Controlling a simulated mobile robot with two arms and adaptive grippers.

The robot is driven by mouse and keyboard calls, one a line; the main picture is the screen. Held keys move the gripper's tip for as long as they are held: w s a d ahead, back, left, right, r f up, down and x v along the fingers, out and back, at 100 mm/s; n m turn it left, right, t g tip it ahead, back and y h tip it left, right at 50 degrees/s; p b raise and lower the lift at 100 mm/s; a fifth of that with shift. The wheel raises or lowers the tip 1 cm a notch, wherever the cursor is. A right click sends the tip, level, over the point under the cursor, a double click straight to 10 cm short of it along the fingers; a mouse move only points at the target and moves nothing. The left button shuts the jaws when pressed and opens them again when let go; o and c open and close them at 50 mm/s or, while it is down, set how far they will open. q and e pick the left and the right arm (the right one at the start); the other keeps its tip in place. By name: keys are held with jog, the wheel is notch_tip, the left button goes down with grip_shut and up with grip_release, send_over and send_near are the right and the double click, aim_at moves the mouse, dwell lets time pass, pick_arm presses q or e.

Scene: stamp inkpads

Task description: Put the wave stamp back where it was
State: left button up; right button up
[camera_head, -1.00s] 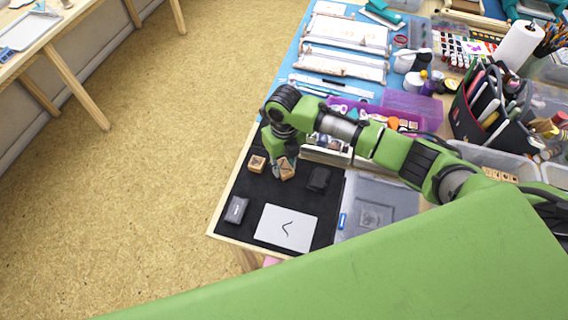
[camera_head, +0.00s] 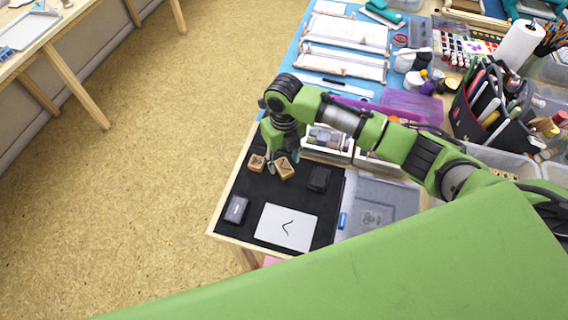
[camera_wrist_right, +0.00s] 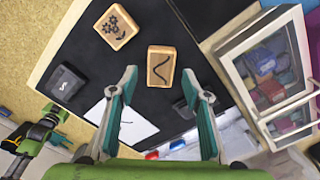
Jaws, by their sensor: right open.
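The wave stamp (camera_head: 285,168) is a small wooden block lying on the black mat (camera_head: 268,190). In the right wrist view the wave stamp (camera_wrist_right: 161,66) shows a black wavy line on its upward face. A second wooden stamp (camera_head: 257,162), to its left, shows a flower-like design in the right wrist view (camera_wrist_right: 115,27). My right gripper (camera_head: 282,153) is open and empty, just behind the wave stamp and apart from it. In the right wrist view its spread fingertips (camera_wrist_right: 159,82) point toward the block. A small part of my left arm shows at that view's lower left; its jaw state is unclear.
A dark inkpad (camera_head: 319,179) lies right of the wave stamp, another (camera_head: 236,209) at the mat's left edge. White paper (camera_head: 286,227) with a printed wave lies in front. A clear plastic box (camera_head: 400,200) stands right of the mat; white boxes (camera_head: 328,143) stand behind.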

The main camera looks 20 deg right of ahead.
aim_at(284, 167)
notch_tip(284, 167, up, 9)
jog(key=shift+r+b, duration=0.15)
jog(key=shift+b, duration=0.3)
dwell(0.3)
